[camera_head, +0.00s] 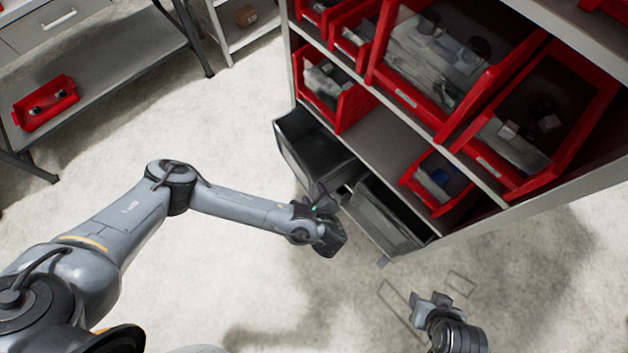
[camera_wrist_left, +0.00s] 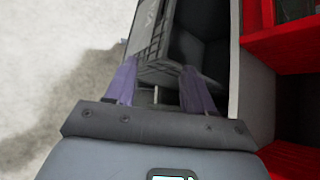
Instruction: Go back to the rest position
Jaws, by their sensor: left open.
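My left arm comes in from the left, and its gripper (camera_head: 325,200) is at the dark pulled-out drawers at the bottom of the shelf unit. In the left wrist view its two purple-grey fingers (camera_wrist_left: 157,78) stand apart with nothing between them. They point at a dark drawer (camera_wrist_left: 158,45); I cannot tell whether they touch it. My right gripper (camera_head: 430,298) is low in the head view, above the floor and apart from the shelf. Its fingers are too small to read.
The shelf unit (camera_head: 425,247) holds several red bins (camera_head: 350,105) with parts. Two dark drawers, a left one (camera_head: 312,150) and a right one (camera_head: 378,217), stick out. A bench with a red tray (camera_head: 45,103) is at upper left. The floor (camera_head: 240,130) between is clear.

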